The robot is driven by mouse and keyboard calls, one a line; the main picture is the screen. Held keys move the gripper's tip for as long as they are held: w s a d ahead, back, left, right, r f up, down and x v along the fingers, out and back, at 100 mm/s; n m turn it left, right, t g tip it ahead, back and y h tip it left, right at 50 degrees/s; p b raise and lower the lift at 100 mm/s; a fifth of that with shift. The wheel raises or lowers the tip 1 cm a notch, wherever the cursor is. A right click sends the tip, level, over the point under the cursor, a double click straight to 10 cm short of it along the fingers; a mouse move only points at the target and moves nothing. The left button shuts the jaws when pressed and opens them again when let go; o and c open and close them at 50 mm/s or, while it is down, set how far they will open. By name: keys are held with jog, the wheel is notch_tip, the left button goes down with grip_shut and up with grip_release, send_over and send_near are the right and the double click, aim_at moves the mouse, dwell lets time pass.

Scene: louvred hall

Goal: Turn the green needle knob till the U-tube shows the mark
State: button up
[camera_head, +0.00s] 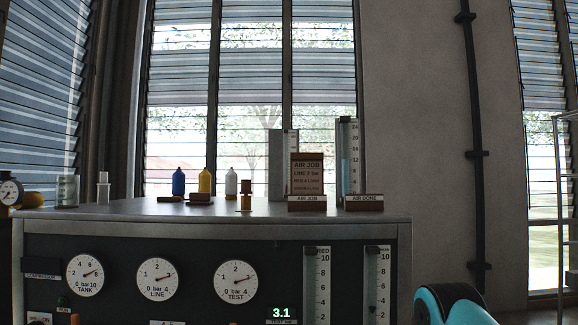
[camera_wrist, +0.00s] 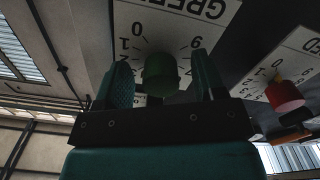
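The green knob (camera_wrist: 160,74) sits on a white dial plate (camera_wrist: 185,22) with upside-down numbers and part of the word GREEN, in the wrist view. My gripper (camera_wrist: 160,62) is open, with one teal finger on each side of the knob. Gaps show between fingers and knob, and I see no clear contact. In the head view, a tall scaled tube with blue liquid (camera_head: 346,165), possibly the U-tube, stands on the bench top. Its liquid reaches roughly the 12 figure; I cannot make out a mark. The green knob is out of the head view.
A red knob (camera_wrist: 286,96) is beside the green one. The bench panel carries TANK (camera_head: 85,275), LINE (camera_head: 158,279) and TEST (camera_head: 236,282) dials, plus two scaled flow tubes (camera_head: 318,283). Bottles (camera_head: 205,181), an AIR JOB sign (camera_head: 307,172) and small blocks stand on the bench top (camera_head: 120,212).

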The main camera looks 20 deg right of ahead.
jog(key=b+v, duration=0.1)
jog(key=v, duration=0.6)
dwell(0.3)
